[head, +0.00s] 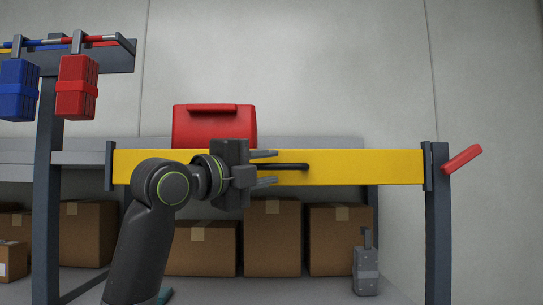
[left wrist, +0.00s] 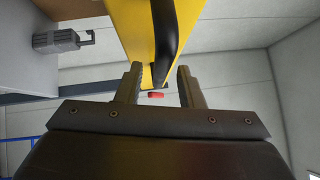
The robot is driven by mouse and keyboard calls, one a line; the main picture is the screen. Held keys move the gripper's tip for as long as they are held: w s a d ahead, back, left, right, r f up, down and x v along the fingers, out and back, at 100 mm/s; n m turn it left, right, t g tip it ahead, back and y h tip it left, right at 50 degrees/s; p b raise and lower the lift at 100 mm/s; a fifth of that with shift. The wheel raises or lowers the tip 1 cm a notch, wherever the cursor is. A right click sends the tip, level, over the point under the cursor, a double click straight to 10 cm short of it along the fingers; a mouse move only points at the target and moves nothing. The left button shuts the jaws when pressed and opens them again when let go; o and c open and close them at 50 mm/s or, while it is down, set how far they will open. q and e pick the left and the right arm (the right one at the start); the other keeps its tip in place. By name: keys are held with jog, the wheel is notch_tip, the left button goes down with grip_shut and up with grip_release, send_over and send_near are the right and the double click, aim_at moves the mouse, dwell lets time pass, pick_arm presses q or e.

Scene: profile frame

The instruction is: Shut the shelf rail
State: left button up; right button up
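The yellow shelf rail (head: 370,166) spans level from the left bracket to the bracket on the right post (head: 437,230). Its right end looks in line with that bracket; I cannot tell whether it is seated. A black bar handle (head: 295,167) is on its front, and shows in the left wrist view (left wrist: 166,35). A red lever (head: 462,159) on the right post slants up and right. My left gripper (head: 277,167) is open, its fingers above and below the handle's left part. In the left wrist view the handle lies between the fingertips (left wrist: 160,70), with gaps visible.
A red case (head: 215,127) stands on the shelf behind the rail. Cardboard boxes (head: 272,237) and a grey padlock-shaped block (head: 366,270) are below. Blue (head: 18,90) and red (head: 77,88) blocks hang at upper left. Space right of the post is clear.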

pick_arm(q)
jog(key=shift+x, duration=0.9)
jog(key=shift+c, duration=0.2)
grip_shut()
